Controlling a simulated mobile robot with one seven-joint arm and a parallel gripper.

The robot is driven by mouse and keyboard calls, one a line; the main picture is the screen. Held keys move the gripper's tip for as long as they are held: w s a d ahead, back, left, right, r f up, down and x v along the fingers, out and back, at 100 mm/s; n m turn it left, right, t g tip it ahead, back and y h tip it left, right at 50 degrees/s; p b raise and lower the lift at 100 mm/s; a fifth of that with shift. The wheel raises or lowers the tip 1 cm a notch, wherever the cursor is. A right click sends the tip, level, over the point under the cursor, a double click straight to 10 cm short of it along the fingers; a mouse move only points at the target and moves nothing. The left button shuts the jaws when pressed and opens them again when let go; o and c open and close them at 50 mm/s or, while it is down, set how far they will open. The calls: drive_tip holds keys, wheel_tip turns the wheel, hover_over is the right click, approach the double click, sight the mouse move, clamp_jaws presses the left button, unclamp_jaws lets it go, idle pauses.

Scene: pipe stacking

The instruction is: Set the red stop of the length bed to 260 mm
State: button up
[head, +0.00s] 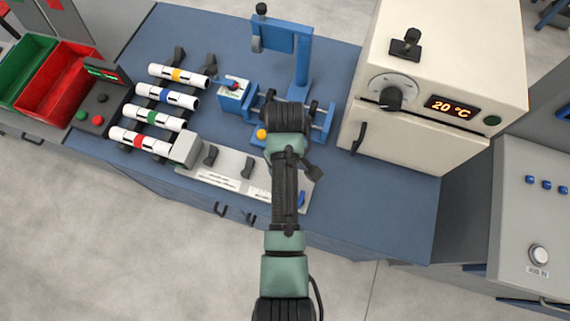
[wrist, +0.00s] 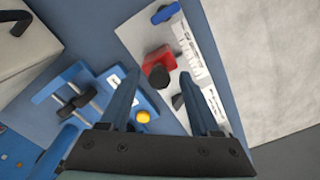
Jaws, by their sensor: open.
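The length bed (head: 228,170) is a pale grey plate with white scale strips along its front edge on the blue bench. In the wrist view the bed (wrist: 140,30) runs diagonally, and its scale marks are too small to read. The red stop (wrist: 160,60) with a dark knob sits on the bed. In the head view my arm hides the stop. My gripper (wrist: 158,73) is open and empty. In the wrist view its fingertips appear on either side of the stop's dark knob. I cannot tell how high they are above it.
A blue lever (head: 301,199) is at the bed's right end. Behind my arm stand a blue frame (head: 300,60) and a blue fixture with a yellow button (head: 262,134). Banded white pipes (head: 158,117) lie on a rack at left. A cream oven (head: 440,60) is at right.

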drive_tip(key=shift+f, duration=0.8)
clamp_jaws()
idle(0.9)
